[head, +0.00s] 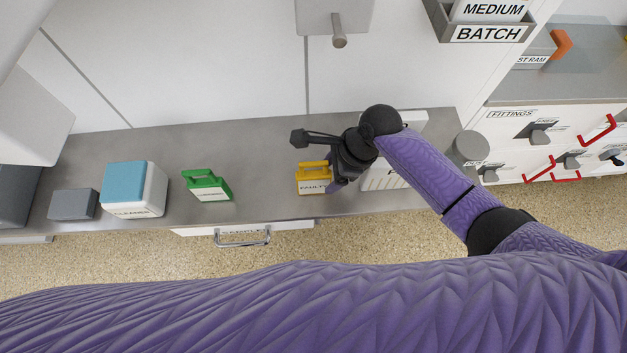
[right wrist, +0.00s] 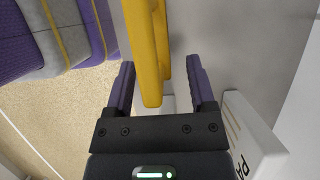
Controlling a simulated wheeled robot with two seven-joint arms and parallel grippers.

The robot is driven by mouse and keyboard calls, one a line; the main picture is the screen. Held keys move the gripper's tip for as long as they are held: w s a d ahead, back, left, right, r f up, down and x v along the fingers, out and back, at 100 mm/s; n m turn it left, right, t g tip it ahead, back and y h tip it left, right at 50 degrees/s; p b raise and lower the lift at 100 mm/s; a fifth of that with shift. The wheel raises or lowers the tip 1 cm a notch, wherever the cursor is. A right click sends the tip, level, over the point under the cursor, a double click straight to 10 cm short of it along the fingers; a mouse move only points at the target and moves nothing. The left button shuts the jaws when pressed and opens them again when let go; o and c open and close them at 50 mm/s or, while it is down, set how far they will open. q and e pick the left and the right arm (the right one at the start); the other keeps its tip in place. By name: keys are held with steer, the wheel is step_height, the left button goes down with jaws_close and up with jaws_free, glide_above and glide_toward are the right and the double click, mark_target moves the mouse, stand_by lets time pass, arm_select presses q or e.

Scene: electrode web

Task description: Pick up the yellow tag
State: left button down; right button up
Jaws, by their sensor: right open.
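The yellow tag (head: 313,171) stands on the grey counter, with a white label reading FAULTY on its front. My right gripper (head: 335,180) is at its right side, low over the counter. In the right wrist view the yellow tag (right wrist: 148,50) reaches in between the two purple fingers of the open right gripper (right wrist: 160,68). It lies nearer the left finger, with a gap to the right finger. I cannot tell whether the left finger touches it. My left gripper is not in view.
A green tag (head: 207,184), a blue-topped white box (head: 135,190) and a grey block (head: 73,204) stand to the left. A white labelled box (head: 380,178) is close on the right, partly behind my arm; a grey cylinder (head: 468,148) is beyond. Counter (head: 262,180) between the tags is clear.

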steer(key=shift+f, duration=0.15)
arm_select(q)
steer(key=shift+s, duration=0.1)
arm_select(e)
jaws_close()
arm_select(q)
steer(key=shift+p, duration=0.3)
